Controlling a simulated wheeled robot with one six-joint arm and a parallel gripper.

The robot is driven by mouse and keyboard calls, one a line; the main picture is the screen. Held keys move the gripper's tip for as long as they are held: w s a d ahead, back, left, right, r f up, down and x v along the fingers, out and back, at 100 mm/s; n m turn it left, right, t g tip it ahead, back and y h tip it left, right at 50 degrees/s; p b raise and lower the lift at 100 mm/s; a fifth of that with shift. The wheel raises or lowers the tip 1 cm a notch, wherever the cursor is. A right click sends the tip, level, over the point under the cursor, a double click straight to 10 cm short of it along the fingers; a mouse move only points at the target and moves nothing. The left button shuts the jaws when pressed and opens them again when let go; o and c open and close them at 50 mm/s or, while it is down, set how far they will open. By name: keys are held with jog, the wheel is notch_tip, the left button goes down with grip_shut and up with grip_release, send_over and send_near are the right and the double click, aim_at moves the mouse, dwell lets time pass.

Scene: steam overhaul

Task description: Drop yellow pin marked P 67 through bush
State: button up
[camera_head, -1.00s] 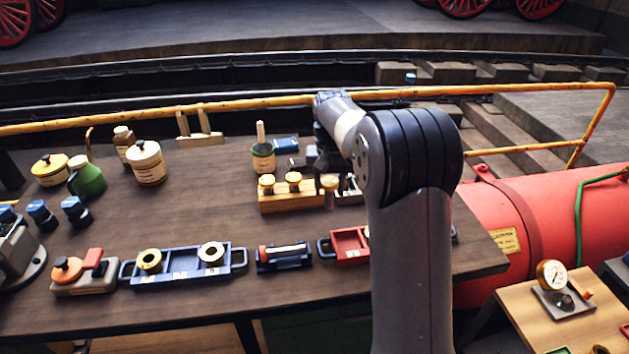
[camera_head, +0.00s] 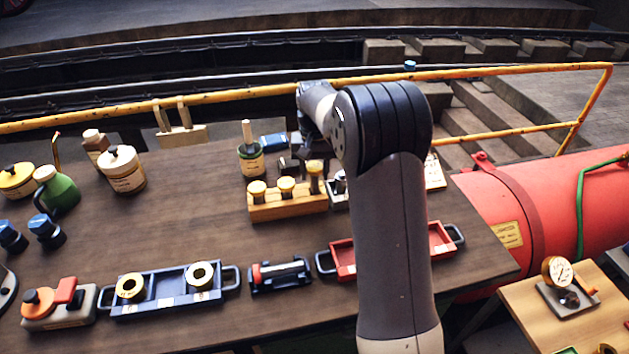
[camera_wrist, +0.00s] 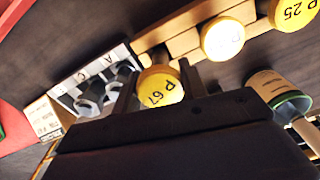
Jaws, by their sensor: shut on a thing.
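The yellow-capped pin marked P 67 (camera_wrist: 160,88) is between the fingers of my gripper (camera_wrist: 157,82), which is shut on it. In the head view the pin (camera_head: 316,168) shows at the right end of a wooden rack (camera_head: 289,206), with its cap higher than the other caps. Whether its lower end is clear of the rack is unclear. My gripper (camera_head: 311,152) is partly hidden by my arm there. Two ring-shaped pieces, a brass one (camera_head: 130,287) and a pale-faced one (camera_head: 200,275), sit in a blue tray (camera_head: 166,290); I cannot tell whether either is the bush.
Two other yellow-capped pins (camera_head: 258,188) stand in the rack. A block with grey sockets (camera_wrist: 92,95) lies beside it. A red tray (camera_head: 343,262) is partly behind my arm. The table's middle left is clear.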

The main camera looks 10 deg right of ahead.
aim_at(315, 192)
jog(key=shift+f, duration=1.75)
jog(key=shift+f, duration=0.15)
jog(key=o, duration=1.3)
notch_tip(315, 192, up, 12)
jog(key=shift+r, duration=0.15)
